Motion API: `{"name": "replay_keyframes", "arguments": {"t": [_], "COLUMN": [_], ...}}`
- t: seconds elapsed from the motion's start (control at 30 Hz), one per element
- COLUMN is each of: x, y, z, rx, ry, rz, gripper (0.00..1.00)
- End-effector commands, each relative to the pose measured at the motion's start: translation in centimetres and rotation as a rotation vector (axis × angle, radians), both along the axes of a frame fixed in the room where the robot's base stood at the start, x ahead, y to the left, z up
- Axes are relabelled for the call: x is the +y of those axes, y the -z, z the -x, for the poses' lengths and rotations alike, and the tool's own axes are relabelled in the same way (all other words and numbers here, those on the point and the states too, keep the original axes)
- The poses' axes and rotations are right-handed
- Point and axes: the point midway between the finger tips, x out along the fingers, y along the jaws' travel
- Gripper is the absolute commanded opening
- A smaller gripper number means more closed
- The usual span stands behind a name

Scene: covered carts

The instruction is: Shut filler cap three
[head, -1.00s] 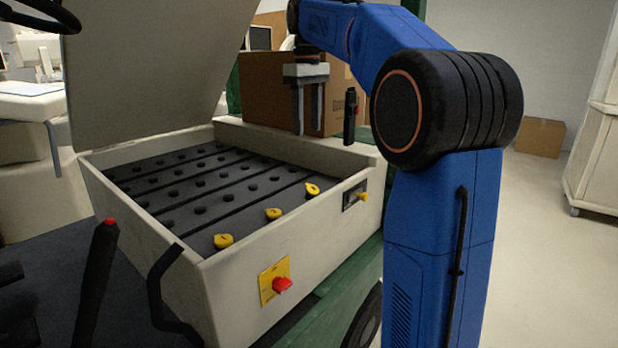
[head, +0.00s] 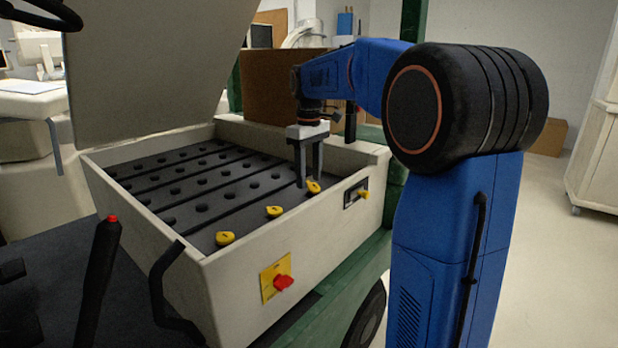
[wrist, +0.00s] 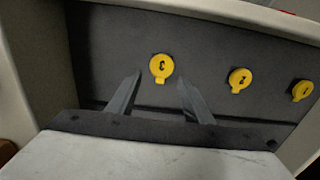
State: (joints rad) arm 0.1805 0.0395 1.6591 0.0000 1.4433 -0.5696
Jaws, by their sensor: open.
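Three yellow filler caps sit in a row along the near edge of the dark, holed deck inside the cart. The far right cap (head: 313,187) is closest to my gripper (head: 309,183). In the wrist view this cap (wrist: 162,66) has a dark mark that looks like a 3, and its tab points towards my gripper (wrist: 160,78). My gripper points down, open and empty, its fingers either side of the cap's tab in that view. I cannot tell if they touch it. The middle cap (head: 274,211) and left cap (head: 225,238) lie farther off.
The cart's pale front wall (head: 240,285) rises close to the caps and carries a red switch (head: 283,282) and a yellow latch (head: 362,195). The raised lid (head: 140,70) stands behind at left. A cardboard box (head: 270,90) stands behind my gripper.

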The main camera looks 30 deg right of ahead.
Motion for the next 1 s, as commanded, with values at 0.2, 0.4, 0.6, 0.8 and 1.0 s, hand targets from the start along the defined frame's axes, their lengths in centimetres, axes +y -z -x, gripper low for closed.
{"name": "replay_keyframes", "arguments": {"t": [0.2, 0.4, 0.6, 0.8, 1.0], "x": [0.0, 0.0, 0.0, 0.1, 0.3], "y": [0.9, 0.9, 0.9, 1.0, 1.6], "z": [0.0, 0.0, 0.0, -0.1, -0.7], "rx": [0.0, 0.0, 0.0, 0.016, 0.127], "ry": [0.0, 0.0, 0.0, -0.001, -0.003], "rz": [0.0, 0.0, 0.0, 0.006, 0.05], "gripper": [0.46, 0.46, 0.07, 0.07, 0.07]}}
